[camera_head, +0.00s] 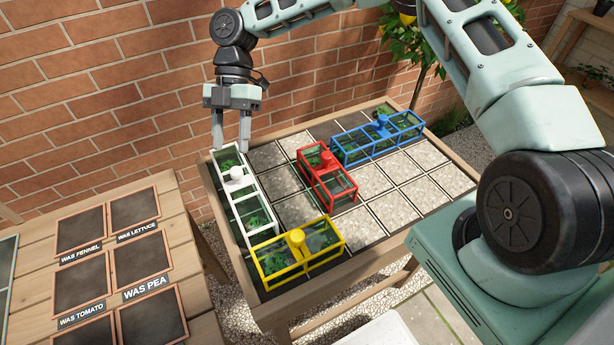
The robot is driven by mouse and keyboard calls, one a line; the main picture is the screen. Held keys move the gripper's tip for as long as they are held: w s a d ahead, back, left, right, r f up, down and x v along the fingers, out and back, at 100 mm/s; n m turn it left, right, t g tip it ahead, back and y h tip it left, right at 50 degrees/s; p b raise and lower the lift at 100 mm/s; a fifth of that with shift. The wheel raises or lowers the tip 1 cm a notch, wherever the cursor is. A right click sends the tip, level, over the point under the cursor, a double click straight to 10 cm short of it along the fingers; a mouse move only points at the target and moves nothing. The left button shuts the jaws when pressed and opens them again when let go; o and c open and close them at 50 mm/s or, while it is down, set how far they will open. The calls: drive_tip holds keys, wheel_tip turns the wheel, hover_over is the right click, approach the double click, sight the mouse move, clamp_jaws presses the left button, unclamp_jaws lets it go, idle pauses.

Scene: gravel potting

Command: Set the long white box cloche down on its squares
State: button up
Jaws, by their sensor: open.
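The long white box cloche (253,223) stands upright along the left side of the gravel bed, with green plants showing through its panes. A round white knob (237,173) sits on its top. It appears to rest on the bed's squares; exact alignment with the square lines is too small to tell. My gripper (231,146) points down over the far end of the white cloche, behind the knob in the picture. Its two fingers are apart with nothing between them. I cannot tell whether the fingertips touch the cloche's frame.
A red cloche (345,188) stands mid-bed, a blue cloche (356,155) at the back right and a yellow cloche (269,266) at the front, close to the white one. Bare gravel squares (400,167) lie right. A labelled wooden table (184,265) is left; a brick wall (90,100) stands behind.

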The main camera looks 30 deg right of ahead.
drive_tip(key=s+a+r+m+t+h, duration=0.1)
drive_tip(key=s+r+m+h, duration=0.15)
drive_tip(key=s, duration=0.55)
drive_tip(key=s+a+r+m+t+h, duration=0.1)
drive_tip(key=s+r+m+h, duration=0.2)
drive_tip(key=s, duration=0.4)
drive_tip(key=s+d+r+m+t+y, duration=0.1)
drive_tip(key=s+d+r+m+t, duration=0.1)
drive_tip(key=s+m, duration=0.4)
drive_tip(key=s+d+r+m+t, duration=0.2)
drive_tip(key=s+d+r+m, duration=0.1)
drive_tip(key=s+d+m, duration=0.2)
drive_tip(key=shift+s+m+y, duration=0.35)
drive_tip(key=shift+s+m, duration=0.05)
drive_tip(key=shift+m, duration=0.45)
